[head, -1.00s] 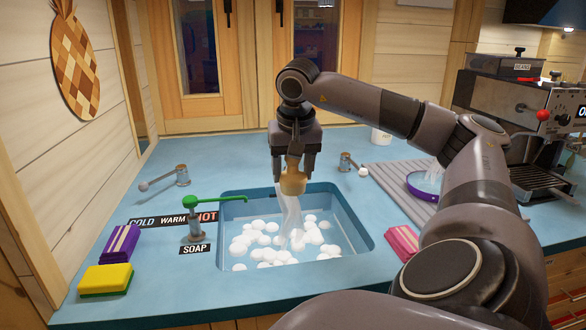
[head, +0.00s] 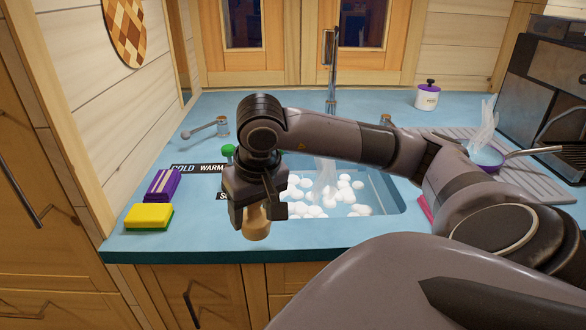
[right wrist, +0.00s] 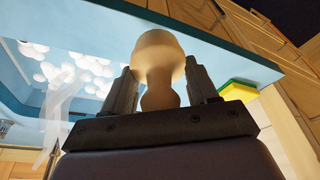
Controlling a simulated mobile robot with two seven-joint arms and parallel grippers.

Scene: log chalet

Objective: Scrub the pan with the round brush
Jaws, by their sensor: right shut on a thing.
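My right gripper (head: 258,205) is shut on the round brush (head: 257,226), a pale wooden knob-shaped piece hanging below its fingers. In the right wrist view the brush (right wrist: 158,52) sits between the two fingers of the right gripper (right wrist: 161,92). In the head view it appears over the counter's front edge, left of the sink's front corner. Its bristles cannot be made out. The pan (head: 484,157), blue inside with a purple rim, sits on the grey drainboard at the right, with white vapour over it. My left gripper is out of view.
The sink (head: 385,190) holds white foam, with vapour rising. A yellow-green sponge (head: 148,217) and a purple packet (head: 163,184) lie at the left. A green soap pump (head: 228,151) is partly hidden. A white jar (head: 428,96) stands behind the ribbed drainboard (head: 540,188).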

